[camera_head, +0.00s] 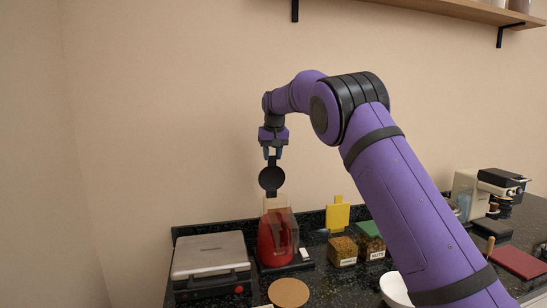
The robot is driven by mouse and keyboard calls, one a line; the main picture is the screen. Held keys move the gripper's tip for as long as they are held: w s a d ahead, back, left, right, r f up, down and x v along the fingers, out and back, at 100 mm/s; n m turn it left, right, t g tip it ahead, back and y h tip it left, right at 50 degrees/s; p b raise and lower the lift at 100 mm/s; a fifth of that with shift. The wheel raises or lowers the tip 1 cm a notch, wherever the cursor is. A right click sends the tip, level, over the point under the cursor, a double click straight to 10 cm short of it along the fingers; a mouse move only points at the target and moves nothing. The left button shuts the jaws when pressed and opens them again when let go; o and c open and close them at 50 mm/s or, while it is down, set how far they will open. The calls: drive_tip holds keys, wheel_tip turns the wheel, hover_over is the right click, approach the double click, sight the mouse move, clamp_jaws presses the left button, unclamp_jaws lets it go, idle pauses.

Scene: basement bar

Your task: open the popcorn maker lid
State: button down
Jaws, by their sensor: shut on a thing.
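The popcorn maker (275,238) is a red machine with a clear upper part, standing on the dark counter near the back wall. A black round piece, which looks like its lid (271,179), stands upright above the machine with its flat face toward the camera. My gripper (272,156) is above it, pointing down, with its fingers shut on the top tab of this lid. The lower end of the lid meets the top of the machine; the joint there is too small to make out.
A grey flat appliance (209,258) stands left of the popcorn maker. Labelled jars (343,252) and a yellow board (338,216) are to its right. A round brown lid (288,292) lies in front. A coffee machine (468,190) stands far right. A shelf (470,10) hangs above.

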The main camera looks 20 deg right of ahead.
drive_tip(key=shift+w, duration=0.9)
drive_tip(key=c, duration=0.8)
unclamp_jaws()
drive_tip(key=shift+o, duration=0.2)
drive_tip(key=shift+r, duration=0.15)
drive_tip(key=v, duration=1)
drive_tip(key=shift+r, duration=0.25)
drive_tip(key=shift+s+r, duration=0.1)
drive_tip(key=shift+s, duration=0.05)
